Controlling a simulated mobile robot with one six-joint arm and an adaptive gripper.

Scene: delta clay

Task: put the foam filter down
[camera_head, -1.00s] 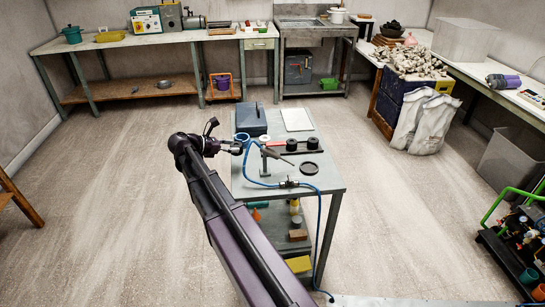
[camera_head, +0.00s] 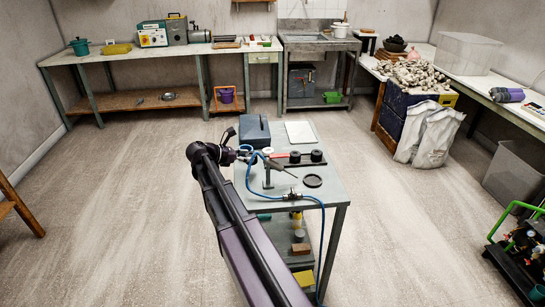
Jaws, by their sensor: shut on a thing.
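My gripper (camera_head: 249,158) is at the left edge of the grey trolley (camera_head: 336,188), over or beside its top, next to a small blue ring-like thing. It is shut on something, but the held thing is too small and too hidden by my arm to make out. I cannot pick out the foam filter for certain. On the trolley top, a white round piece (camera_head: 268,151) and two black round pieces (camera_head: 295,156) stand in a row.
A blue-grey case (camera_head: 254,131) and a white sheet (camera_head: 299,132) are at the trolley's back. A blue hose (camera_head: 322,225) runs over the front edge, and a thin grey tool lies mid-top. The right front corner of the top is bare.

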